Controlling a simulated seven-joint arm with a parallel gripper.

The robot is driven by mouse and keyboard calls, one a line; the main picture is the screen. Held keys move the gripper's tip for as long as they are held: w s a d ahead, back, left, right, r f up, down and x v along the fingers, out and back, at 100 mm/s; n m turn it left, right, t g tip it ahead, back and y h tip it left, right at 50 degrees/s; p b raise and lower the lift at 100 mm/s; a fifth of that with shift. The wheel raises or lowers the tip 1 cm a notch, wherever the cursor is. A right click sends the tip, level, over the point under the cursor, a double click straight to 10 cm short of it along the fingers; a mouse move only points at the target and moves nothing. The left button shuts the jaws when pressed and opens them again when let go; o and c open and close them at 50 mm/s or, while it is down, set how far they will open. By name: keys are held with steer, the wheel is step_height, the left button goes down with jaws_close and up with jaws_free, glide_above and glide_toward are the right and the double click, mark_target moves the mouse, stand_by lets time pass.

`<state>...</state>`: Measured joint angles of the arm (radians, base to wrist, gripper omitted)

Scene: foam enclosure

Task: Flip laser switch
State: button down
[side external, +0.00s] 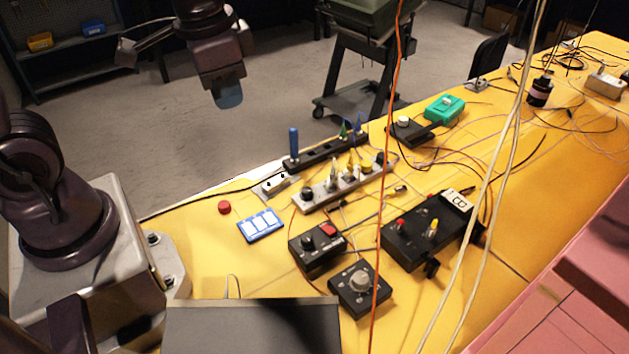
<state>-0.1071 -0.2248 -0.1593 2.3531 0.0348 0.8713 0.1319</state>
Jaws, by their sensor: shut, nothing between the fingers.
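My gripper (228,98) hangs at the upper left, pointing down, shut and empty. It is above and behind the yellow table's far edge, apart from every device. No label marks a laser switch that I can read. Candidates are a black box with a red rocker (327,230), a blue panel with white switches (261,225), and a larger black box with red and yellow levers (428,232) and a small display. A black box with a grey round knob (360,287) sits in front. Their switch positions are too small to tell.
The yellow table (545,220) carries power strips (340,188) with plugs, a red button (224,207) and a green device (444,109). An orange cable (396,80) and pale cables hang across the view. A grey box (250,325) stands at the front.

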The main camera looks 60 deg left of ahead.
steer(key=s+r+n+t, duration=0.3)
steer(key=s+r+t, duration=0.1)
steer(key=s+r, duration=0.25)
steer(key=m+g+h, duration=0.3)
steer(key=m+g, duration=0.3)
steer(key=m, duration=1.3)
glide_toward(332, 232)
steer(key=x, duration=0.7)
steer(key=shift+s+f, duration=0.1)
steer(key=shift+f, duration=0.15)
